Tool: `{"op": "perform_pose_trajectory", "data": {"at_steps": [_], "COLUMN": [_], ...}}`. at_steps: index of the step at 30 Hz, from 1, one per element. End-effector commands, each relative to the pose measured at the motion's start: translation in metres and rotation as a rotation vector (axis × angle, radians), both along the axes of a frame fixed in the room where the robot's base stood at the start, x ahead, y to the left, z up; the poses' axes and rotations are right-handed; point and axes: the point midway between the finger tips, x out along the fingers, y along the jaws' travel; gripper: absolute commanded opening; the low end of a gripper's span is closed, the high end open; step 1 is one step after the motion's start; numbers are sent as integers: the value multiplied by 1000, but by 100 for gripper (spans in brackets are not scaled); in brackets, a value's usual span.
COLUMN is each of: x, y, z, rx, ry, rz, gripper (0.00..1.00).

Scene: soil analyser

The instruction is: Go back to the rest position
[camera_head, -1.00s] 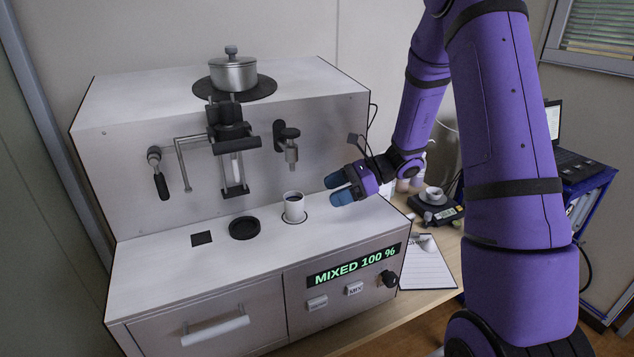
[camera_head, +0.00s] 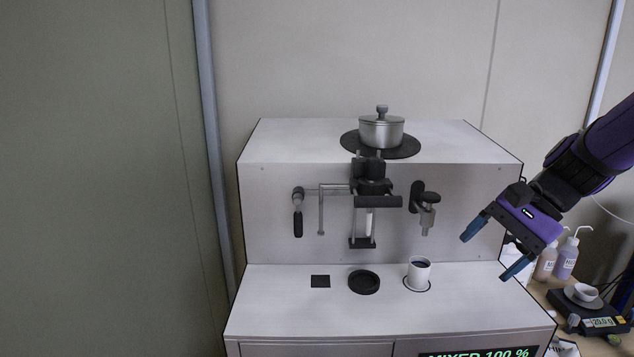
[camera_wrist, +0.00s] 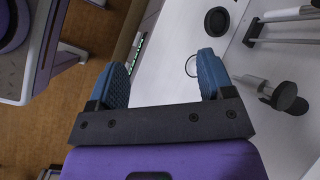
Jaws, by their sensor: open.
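My gripper (camera_head: 492,254) is open and empty, with blue finger pads. In the head view it is in front of the right end of the soil analyser (camera_head: 270,215), to the right of a white cup (camera_head: 419,270) and apart from it. The cup stands upright on a round marked spot on the machine's shelf and holds something dark. In the wrist view the two fingers (camera_wrist: 160,82) are spread with nothing between them. The analyser's display (camera_head: 478,354) is cut off at the bottom edge and reads MIXED 100 %.
A lidded metal pot (camera_head: 381,132) stands on top of the analyser. A nozzle (camera_head: 426,212) and a press (camera_head: 371,190) stick out from its front. To the right are bottles (camera_head: 565,260) and a scale (camera_head: 604,322) carrying a small dish (camera_head: 584,292). The left side shows bare wall.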

Motion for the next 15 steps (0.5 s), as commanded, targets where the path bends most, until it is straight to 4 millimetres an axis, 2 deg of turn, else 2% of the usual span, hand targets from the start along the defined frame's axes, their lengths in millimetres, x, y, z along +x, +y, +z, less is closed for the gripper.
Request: {"op": "perform_pose_trajectory", "data": {"at_steps": [3,15], "x": [-25,-96], "y": [2,-11], "z": [17,56], "rx": [-111,-502], "ry": [-109,-456], "rz": [115,468], "gripper": [74,74]}}
